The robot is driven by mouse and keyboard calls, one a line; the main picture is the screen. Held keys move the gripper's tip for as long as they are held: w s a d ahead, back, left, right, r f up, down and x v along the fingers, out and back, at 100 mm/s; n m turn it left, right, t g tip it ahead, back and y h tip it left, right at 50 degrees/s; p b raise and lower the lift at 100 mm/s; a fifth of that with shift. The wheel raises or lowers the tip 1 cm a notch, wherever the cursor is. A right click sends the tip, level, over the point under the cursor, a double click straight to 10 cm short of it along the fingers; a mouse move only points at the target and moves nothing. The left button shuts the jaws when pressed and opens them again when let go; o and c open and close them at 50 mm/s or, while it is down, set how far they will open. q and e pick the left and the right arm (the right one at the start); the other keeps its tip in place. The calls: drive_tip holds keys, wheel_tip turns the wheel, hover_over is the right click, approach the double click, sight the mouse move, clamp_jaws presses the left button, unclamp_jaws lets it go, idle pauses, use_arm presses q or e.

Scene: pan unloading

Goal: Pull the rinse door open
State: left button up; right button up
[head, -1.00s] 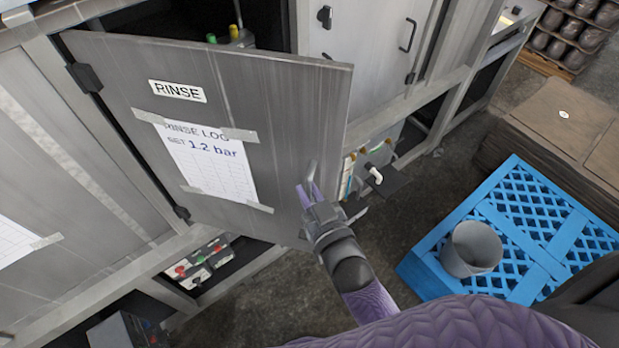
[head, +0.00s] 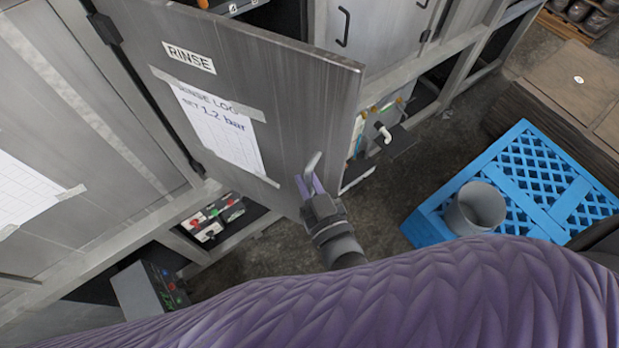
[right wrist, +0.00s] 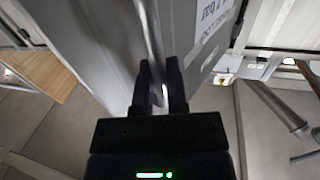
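The grey rinse door (head: 290,95) stands open, hinged at its left side and swung out toward me. It bears a RINSE label (head: 189,57) and a taped rinse log sheet (head: 225,135). Its bar handle (head: 312,166) is near the free edge. My right gripper (head: 311,186) is at this handle, with its fingers closed around the bar. In the right wrist view the handle bar (right wrist: 152,40) runs down between the two fingers (right wrist: 162,85). My left gripper is not in view.
A blue pallet (head: 545,165) with a grey bucket (head: 476,208) stands at right, beside stacked brown sheets (head: 570,95). A control box (head: 150,292) is low at left. Open floor lies between door and pallet.

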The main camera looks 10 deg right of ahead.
drive_tip(key=o, duration=0.4)
drive_tip(key=shift+w+a, duration=0.1)
drive_tip(key=shift+a, duration=0.05)
drive_tip(key=shift+o, duration=0.2)
drive_tip(key=s+d+b, duration=0.1)
drive_tip(key=s, duration=0.9)
drive_tip(key=shift+d, duration=0.35)
